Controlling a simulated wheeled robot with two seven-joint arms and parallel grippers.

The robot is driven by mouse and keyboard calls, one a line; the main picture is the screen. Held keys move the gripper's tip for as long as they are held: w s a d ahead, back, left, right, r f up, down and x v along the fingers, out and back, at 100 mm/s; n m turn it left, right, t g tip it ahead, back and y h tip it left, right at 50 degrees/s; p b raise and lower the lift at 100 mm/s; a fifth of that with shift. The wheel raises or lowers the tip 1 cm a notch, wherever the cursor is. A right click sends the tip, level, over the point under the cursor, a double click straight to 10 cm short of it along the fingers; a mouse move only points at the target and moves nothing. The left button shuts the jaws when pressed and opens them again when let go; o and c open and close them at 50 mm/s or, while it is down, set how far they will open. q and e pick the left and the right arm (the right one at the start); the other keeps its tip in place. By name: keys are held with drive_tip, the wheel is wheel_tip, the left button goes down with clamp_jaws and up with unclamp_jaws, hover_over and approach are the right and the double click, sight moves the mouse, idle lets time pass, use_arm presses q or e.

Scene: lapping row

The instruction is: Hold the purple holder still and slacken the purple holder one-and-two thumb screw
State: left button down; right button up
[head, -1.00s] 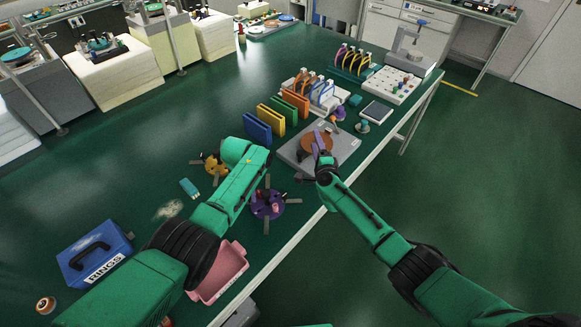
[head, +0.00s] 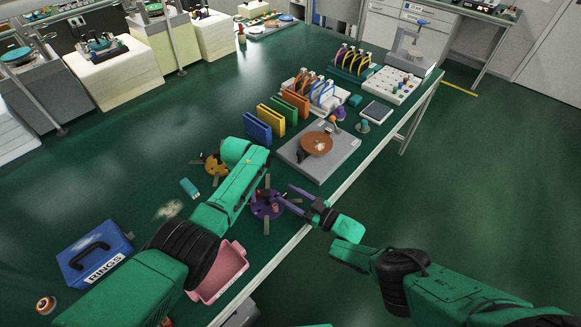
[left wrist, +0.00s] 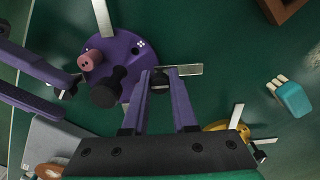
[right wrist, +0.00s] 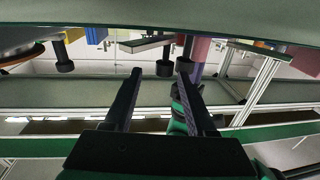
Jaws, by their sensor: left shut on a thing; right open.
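The purple holder (head: 266,205) lies on the green table, a round disc with flat silver bars around it. In the left wrist view, the purple holder (left wrist: 125,55) shows a pink peg (left wrist: 90,60), a black knob (left wrist: 108,92) and small black screws at its rim. My left gripper (left wrist: 160,74) is shut on the holder's rim around a black part beside one bar; the exact grip is partly hidden. My right gripper (head: 284,195) is open at the holder's right side, its tips by a rim screw (left wrist: 68,93). Its fingers (right wrist: 158,72) show a dark knob between them.
A yellow holder (head: 214,164) lies left of the purple one. A pink tray (head: 222,272) and a blue box (head: 93,254) stand at the front. A grey plate with a brown disc (head: 316,143) is behind. The table's right edge is close.

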drive_tip(key=shift+s+a+f, duration=0.1)
drive_tip(key=shift+s+f, duration=0.4)
drive_tip(key=shift+f, duration=0.2)
drive_tip(key=shift+s+f+m+t+h, duration=0.1)
drive_tip(key=shift+m+t+h, duration=0.3)
drive_tip(key=shift+m+h, duration=0.1)
drive_tip(key=shift+w+r+m+t+h, duration=0.2)
drive_tip(key=shift+r+m+t+h, duration=0.3)
drive_tip(key=shift+t+h, duration=0.2)
drive_tip(key=shift+a+r+m+t+h, duration=0.1)
drive_tip(key=shift+a+m+t+h, duration=0.15)
drive_tip(key=shift+m+t+h, duration=0.75)
drive_tip(key=shift+s+a+m+h, duration=0.15)
drive_tip(key=shift+m+h, duration=0.15)
drive_tip(key=shift+h, duration=0.4)
drive_tip(key=d+v, duration=0.1)
drive_tip(key=v, duration=1.1)
drive_tip(key=w+a+r+m+g+y, duration=0.2)
drive_tip(key=r+m, duration=0.4)
drive_tip(key=m, duration=0.6)
drive_tip(key=w+a+r+m+g+y, duration=0.2)
drive_tip(key=r+m+g, duration=0.4)
drive_tip(key=m, duration=0.5)
drive_tip(key=w+a+r+m+g+y, duration=0.2)
drive_tip(key=w+r+m+g+y, duration=0.2)
drive_tip(key=m, duration=0.8)
wheel_tip(320, 180, up, 3)
drive_tip(key=shift+f+m+g+y, duration=0.15)
drive_tip(key=shift+m+g+y, duration=0.15)
drive_tip(key=shift+g+y, duration=0.5)
